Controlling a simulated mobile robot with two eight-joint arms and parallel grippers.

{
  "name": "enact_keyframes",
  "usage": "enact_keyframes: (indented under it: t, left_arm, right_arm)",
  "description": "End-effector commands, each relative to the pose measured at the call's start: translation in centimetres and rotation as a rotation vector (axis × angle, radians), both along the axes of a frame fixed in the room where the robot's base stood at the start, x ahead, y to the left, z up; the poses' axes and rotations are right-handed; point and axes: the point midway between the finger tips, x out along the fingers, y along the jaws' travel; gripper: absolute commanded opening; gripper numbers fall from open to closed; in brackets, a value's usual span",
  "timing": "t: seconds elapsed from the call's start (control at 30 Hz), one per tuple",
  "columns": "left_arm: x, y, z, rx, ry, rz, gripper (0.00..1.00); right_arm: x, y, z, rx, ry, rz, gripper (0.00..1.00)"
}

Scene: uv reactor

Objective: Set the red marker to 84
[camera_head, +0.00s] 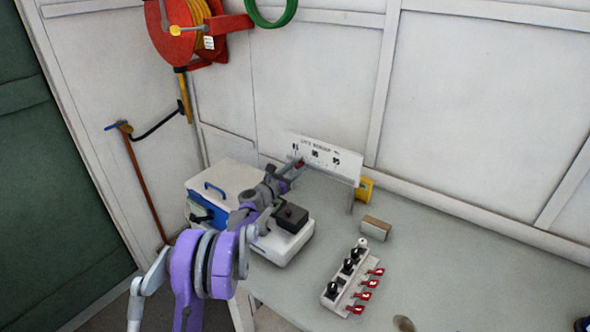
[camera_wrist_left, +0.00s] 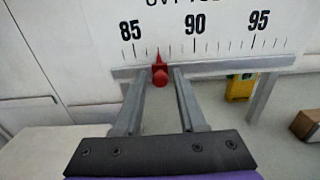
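The red marker (camera_wrist_left: 160,76) sits on the lower rail of a white scale board (camera_wrist_left: 225,25). Its pointed tip stands between 85 and 90, at about 87. In the head view the marker (camera_head: 299,164) is a small red spot at the board's (camera_head: 335,160) left part. My left gripper (camera_wrist_left: 157,84) is open, with one finger on each side of the marker and a visible gap to both. In the head view the left gripper (camera_head: 291,171) reaches the board's lower left and partly hides it. My right gripper is not in view.
A blue and white box (camera_head: 215,187) and a white device with a dark top (camera_head: 283,245) stand near my left arm. A yellow object (camera_head: 366,189), a small brown block (camera_head: 376,228) and a switch strip with red tags (camera_head: 345,280) are to the right. The table's right side is mostly clear.

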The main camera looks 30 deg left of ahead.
Motion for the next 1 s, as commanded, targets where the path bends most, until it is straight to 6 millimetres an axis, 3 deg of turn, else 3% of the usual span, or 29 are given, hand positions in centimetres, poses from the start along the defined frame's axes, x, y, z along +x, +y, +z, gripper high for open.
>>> enact_keyframes:
  t: [0.03,0.2,1.0]
  left_arm:
    - [-0.01,0.0,0.0,0.0,0.0,0.0,0.29]
    - [-0.02,0.01,0.01,0.0,0.0,0.0,0.0]
    - [-0.02,-0.01,0.03,0.0,0.0,0.0,0.0]
  right_arm:
    - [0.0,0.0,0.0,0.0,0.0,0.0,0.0]
    - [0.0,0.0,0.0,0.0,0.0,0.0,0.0]
    - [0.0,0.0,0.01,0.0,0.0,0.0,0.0]
